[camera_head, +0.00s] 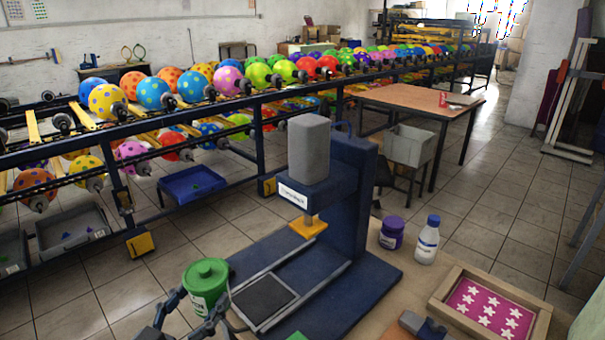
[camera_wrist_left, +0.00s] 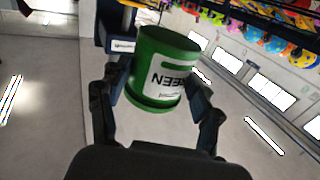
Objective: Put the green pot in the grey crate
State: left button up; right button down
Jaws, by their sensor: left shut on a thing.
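The green pot (camera_head: 206,285) has a green lid and a white label. It is upright in the head view, at the lower left of the blue printing press. My left gripper (camera_head: 200,306) is shut on its sides. The wrist view shows the pot (camera_wrist_left: 162,70) between the two fingers (camera_wrist_left: 160,95). A grey crate (camera_head: 408,146) stands behind the press, near the wooden table. Other grey crates are at the far left, one (camera_head: 72,232) on the floor under the balloon rack and one (camera_head: 12,252) cut by the picture edge. My right gripper is not in view.
The blue press (camera_head: 350,200) stands just right of the pot. A purple pot (camera_head: 391,234), a white bottle (camera_head: 428,240) and a framed star screen (camera_head: 490,308) are on the worktop to the right. A blue crate (camera_head: 192,187) sits under the rack. Tiled floor is clear between.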

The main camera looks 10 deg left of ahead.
pick_arm(q)
jog(key=shift+s+d+f, duration=0.1)
jog(key=shift+s+f, duration=0.15)
jog(key=shift+f, duration=0.05)
jog(key=s+d+f+n+y+p, duration=0.1)
jog(key=s+d+f+n+y, duration=0.1)
jog(key=s+f, duration=0.3)
jog(key=shift+s+d+y+p, duration=0.3)
jog(key=shift+s+d+y, duration=0.15)
jog(key=shift+d+y, duration=0.35)
jog(key=shift+d, duration=0.2)
